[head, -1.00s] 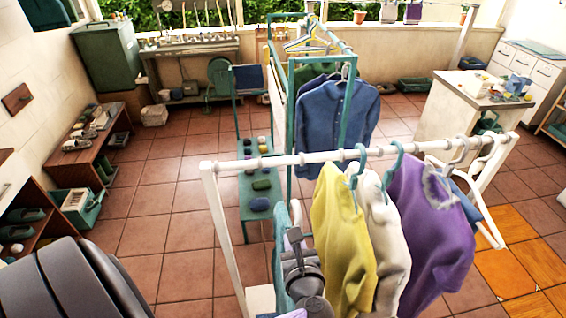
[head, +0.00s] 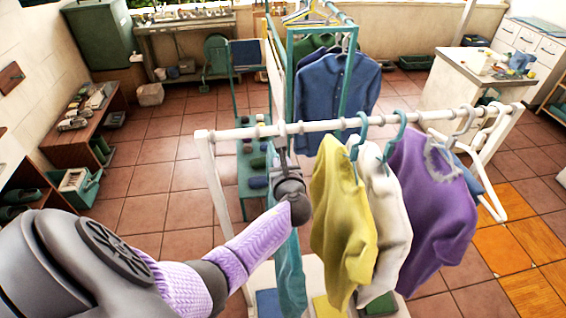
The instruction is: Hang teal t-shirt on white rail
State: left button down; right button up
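The white rail (head: 340,124) runs across the middle of the head view on a white stand. My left gripper (head: 284,155) is raised to the left part of the rail, pointing away from me. Its fingertips are small and dark against the rail, so I cannot tell whether they are open or shut. The teal t-shirt (head: 290,278) hangs edge-on below and behind my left wrist, left of the yellow shirt. Its upper part and any hanger are hidden by my arm, so I cannot tell whether it is hooked on the rail. My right gripper is not in view.
A yellow shirt (head: 342,215), a white shirt (head: 392,235) and a purple shirt (head: 432,200) hang on the rail to the right. A teal rack with a blue shirt (head: 337,95) stands behind. The rail's left end is bare.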

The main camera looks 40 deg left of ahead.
pick_arm(q)
jog(key=shift+w+a+b, duration=0.9)
jog(key=shift+w+a, duration=0.6)
jog(key=shift+a, duration=0.15)
jog(key=shift+f, duration=0.1)
jog(key=shift+f+b, duration=1.2)
jog(key=shift+f, duration=0.05)
